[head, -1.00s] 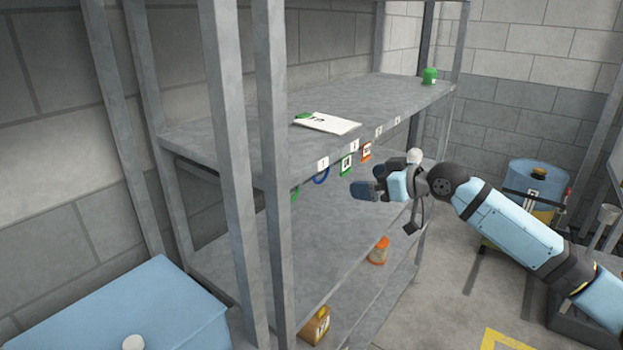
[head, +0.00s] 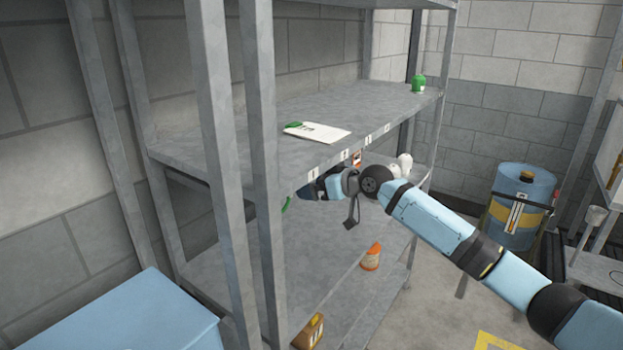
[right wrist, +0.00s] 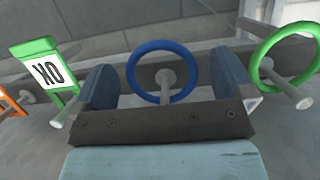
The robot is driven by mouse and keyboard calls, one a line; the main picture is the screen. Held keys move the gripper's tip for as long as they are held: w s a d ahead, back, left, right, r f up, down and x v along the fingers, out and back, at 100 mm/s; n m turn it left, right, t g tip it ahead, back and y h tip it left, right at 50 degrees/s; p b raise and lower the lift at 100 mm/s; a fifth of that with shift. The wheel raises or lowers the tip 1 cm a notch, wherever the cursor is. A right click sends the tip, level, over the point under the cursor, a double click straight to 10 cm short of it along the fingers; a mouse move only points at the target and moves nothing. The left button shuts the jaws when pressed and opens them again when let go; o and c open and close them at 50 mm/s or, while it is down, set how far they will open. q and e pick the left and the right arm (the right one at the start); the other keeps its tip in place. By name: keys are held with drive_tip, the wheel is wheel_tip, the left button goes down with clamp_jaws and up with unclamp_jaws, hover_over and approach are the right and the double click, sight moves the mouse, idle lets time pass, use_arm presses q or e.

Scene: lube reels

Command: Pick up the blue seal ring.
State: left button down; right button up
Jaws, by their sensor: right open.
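The blue seal ring (right wrist: 133,72) hangs on a grey peg (right wrist: 165,84) in the right wrist view. My right gripper (right wrist: 162,84) is open, with one finger on each side of the ring; I cannot tell whether either finger touches it. In the head view my right gripper (head: 312,190) is at the shelf's front edge, below the label strip, and it hides the ring there. My left gripper is not in view.
The grey shelf (head: 240,125) holds a white sheet (head: 322,133) and a green item (head: 418,84).

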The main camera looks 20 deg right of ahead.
drive_tip(key=shift+w+a+f, duration=0.15)
drive_tip(key=shift+w+a, duration=0.05)
drive_tip(key=shift+w, duration=0.05)
drive_tip(key=shift+c, duration=0.5)
drive_tip(key=c, duration=0.7)
drive_tip(key=shift+o, duration=0.2)
drive_tip(key=s+d+b, duration=0.2)
drive_tip(key=s+d, duration=0.9)
drive_tip(key=s, duration=0.3)
drive_tip(key=shift+s+r, duration=0.15)
drive_tip(key=shift+r, duration=0.2)
